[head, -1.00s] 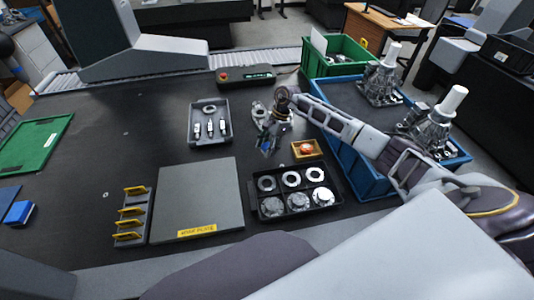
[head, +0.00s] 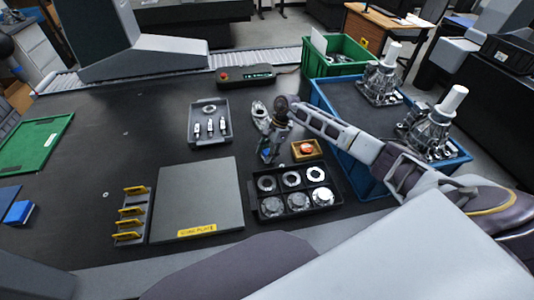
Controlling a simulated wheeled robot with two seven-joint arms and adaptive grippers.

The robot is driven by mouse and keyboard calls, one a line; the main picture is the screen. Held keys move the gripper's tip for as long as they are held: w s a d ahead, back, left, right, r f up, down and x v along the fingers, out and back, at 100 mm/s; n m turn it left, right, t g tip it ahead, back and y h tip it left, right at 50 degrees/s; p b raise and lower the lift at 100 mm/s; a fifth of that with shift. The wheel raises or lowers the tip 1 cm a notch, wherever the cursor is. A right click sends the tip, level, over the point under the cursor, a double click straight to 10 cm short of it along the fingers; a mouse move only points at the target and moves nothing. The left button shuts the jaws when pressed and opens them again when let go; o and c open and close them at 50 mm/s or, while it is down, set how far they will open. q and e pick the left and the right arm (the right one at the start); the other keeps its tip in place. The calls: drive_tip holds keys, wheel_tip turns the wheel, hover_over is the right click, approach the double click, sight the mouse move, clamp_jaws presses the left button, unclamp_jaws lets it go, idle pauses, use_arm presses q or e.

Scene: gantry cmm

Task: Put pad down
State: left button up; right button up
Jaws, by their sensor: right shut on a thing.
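My right gripper (head: 268,151) points down over the dark table, between the grey parts tray and the small tan box. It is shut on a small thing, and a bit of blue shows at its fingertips. The fingers hide most of that thing, so I cannot tell its shape or whether it touches the table. I cannot clearly make out the pad elsewhere. My left gripper is out of view.
The tan box (head: 295,157) with an orange thing stands just right of the gripper. A black compartment tray (head: 258,214) of metal parts lies in front. A metal part (head: 259,110) lies behind. A grey plate (head: 198,195) and a blue crate (head: 357,172) flank the area.

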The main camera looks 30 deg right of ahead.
drive_tip(key=shift+f, duration=0.1)
drive_tip(key=o, duration=0.9)
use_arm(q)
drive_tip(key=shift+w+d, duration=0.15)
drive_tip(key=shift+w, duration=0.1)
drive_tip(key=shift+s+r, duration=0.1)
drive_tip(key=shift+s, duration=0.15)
use_arm(e)
drive_tip(key=shift+d+r, duration=0.1)
drive_tip(key=shift+r, duration=0.3)
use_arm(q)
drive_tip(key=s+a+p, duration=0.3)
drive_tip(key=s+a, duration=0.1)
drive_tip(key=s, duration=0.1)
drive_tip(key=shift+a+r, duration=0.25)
use_arm(e)
drive_tip(key=v, duration=1.1)
drive_tip(key=shift+d+r, duration=0.1)
drive_tip(key=shift+r, duration=0.1)
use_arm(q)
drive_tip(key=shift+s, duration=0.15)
